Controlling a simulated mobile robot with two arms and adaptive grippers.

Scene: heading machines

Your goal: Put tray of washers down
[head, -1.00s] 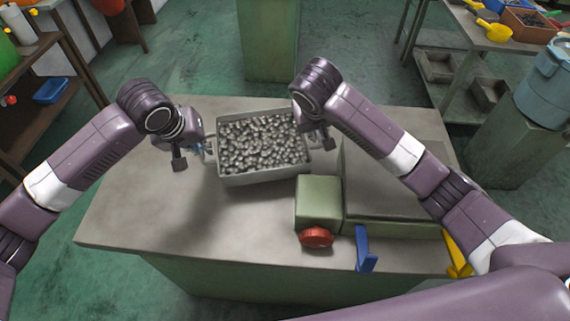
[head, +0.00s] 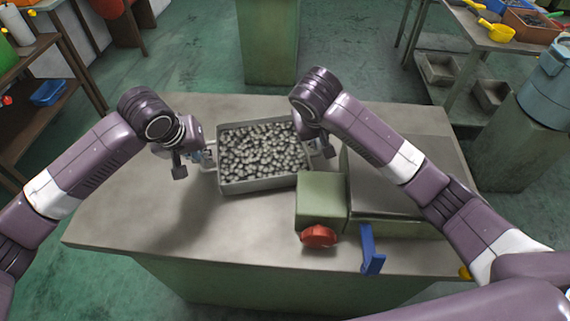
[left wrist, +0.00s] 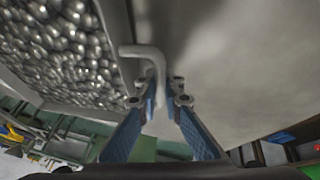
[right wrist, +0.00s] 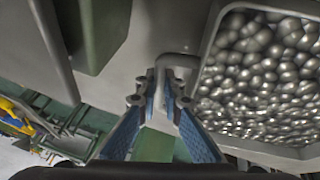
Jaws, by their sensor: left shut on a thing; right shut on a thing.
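The grey tray of washers (head: 262,185), full of rounded metal pieces, is over the workbench (head: 130,215) in the head view. I cannot tell whether it touches the bench top. My left gripper (head: 207,155) is at the tray's left side; in the left wrist view its blue fingers (left wrist: 165,92) are closed around the bent tray handle (left wrist: 150,55). My right gripper (right wrist: 168,92) is shut on the opposite handle (right wrist: 178,62) in the right wrist view. In the head view the right arm's wrist hides that handle.
A green machine block (head: 322,200) with a red knob (head: 319,236) and a blue lever (head: 371,250) stands right of the tray, close to its front right corner. The bench's left part is clear. A shelf with tools (head: 500,50) stands at the back right.

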